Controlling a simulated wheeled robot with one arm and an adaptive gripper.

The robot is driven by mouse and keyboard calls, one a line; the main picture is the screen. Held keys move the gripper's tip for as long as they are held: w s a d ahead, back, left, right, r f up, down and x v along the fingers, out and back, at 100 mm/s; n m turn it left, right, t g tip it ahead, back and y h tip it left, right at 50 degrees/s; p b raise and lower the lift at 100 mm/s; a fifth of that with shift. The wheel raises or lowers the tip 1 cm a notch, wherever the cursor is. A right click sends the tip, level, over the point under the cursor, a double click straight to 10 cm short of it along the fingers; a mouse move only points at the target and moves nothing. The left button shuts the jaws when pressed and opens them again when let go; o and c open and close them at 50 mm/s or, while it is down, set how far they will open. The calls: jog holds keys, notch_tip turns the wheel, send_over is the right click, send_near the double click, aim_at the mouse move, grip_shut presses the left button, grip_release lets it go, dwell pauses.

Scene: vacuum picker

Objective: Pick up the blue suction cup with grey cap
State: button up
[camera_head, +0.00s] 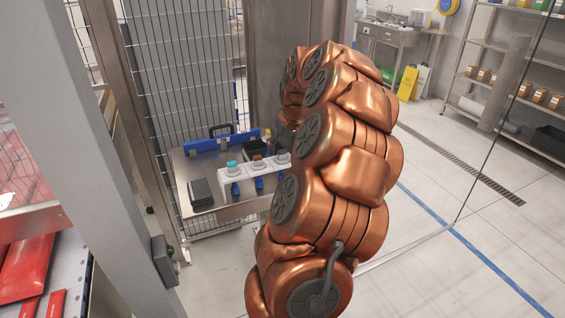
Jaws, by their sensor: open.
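A white holder (246,178) stands on a small metal table, with three suction cups in a row. The right one has a grey cap (282,157) and sits close to the outline of my arm. The middle one has a brownish cap (258,162), and the left one has a teal cap (232,167). Blue parts (235,189) show on the holder's front below the caps. The lower part of the grey-capped cup is too small and partly covered to make out. My copper arm rises in front and bends away; my gripper is hidden behind it.
The metal table (228,211) also bears a dark box (200,193), a black bin (255,148) and a blue rail (205,144). A wire mesh fence (185,70) stands behind. A grey post (75,120) and red packets (28,265) are at left. Open floor lies right.

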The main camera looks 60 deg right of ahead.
aim_at(283, 151)
jog(key=p+x, duration=0.1)
jog(key=x, duration=0.2)
jog(key=shift+w+a+f, duration=0.1)
jog(key=shift+f, duration=0.15)
jog(key=c, duration=1)
